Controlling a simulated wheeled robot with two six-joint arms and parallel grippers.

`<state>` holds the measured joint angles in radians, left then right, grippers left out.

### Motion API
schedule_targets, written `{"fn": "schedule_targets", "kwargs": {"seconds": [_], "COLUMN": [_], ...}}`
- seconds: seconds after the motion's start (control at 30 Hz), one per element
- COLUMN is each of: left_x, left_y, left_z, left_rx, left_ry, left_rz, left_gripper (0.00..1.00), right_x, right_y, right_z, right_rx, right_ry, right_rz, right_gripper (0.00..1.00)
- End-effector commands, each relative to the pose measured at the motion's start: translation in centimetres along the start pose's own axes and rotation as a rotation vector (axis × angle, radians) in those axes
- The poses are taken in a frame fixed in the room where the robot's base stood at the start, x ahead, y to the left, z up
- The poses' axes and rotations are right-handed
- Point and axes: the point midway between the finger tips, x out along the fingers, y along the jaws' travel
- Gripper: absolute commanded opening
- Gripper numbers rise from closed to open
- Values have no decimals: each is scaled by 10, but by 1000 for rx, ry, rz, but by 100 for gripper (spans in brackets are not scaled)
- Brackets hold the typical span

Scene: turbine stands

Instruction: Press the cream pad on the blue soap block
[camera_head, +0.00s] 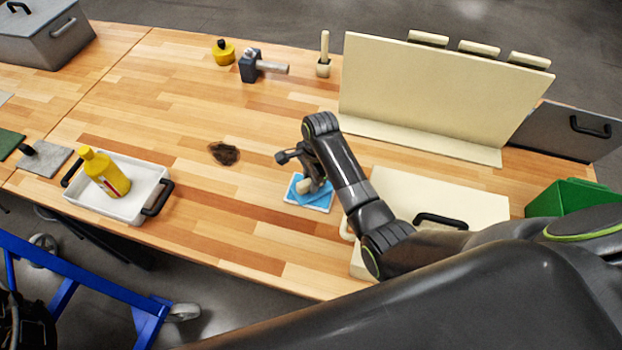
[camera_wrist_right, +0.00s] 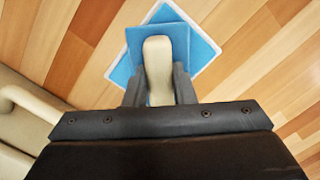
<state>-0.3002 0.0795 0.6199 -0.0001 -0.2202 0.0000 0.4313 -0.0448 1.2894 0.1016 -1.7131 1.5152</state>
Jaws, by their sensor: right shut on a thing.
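My right gripper (camera_head: 308,177) is shut on a cream handle-like piece (camera_wrist_right: 158,60), which stands between its two fingers in the wrist view (camera_wrist_right: 159,90). A blue square (camera_wrist_right: 134,42) shows directly beyond the cream piece. A second blue layer with a white edge (camera_wrist_right: 205,45) lies under it, turned at an angle. In the head view, the blue block (camera_head: 318,200) sits flat on the table with a white rim, and the cream piece (camera_head: 304,187) is over it. The fingers hide part of the contact, so I cannot tell how firmly they touch. My left gripper is out of view.
A dark stain (camera_head: 224,153) lies left of the blue block. A white tray (camera_head: 125,210) holds a yellow bottle (camera_head: 108,177). A cream board (camera_head: 430,90) stands behind, and a cream slab (camera_head: 440,195) lies to the right. The wooden table (camera_head: 200,110) is clear mid-left.

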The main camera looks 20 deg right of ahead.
Motion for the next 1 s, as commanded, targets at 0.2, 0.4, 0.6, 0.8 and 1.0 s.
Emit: {"fn": "schedule_targets", "kwargs": {"seconds": [0.2,0.4,0.6,0.8,1.0], "left_x": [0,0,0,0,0], "left_y": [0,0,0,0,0], "left_z": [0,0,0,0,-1], "left_rx": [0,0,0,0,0], "left_ry": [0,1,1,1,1], "left_rz": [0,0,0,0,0], "left_gripper": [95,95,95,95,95], "right_x": [2,-4,-21,-37,-53], "right_y": [2,1,0,0,0], "right_z": [0,1,3,4,6], "right_rx": [1,1,0,-1,0], "right_ry": [-1,-1,-1,0,0], "right_rz": [4,4,0,0,-1], "right_gripper": [5,5,5,5,5]}}
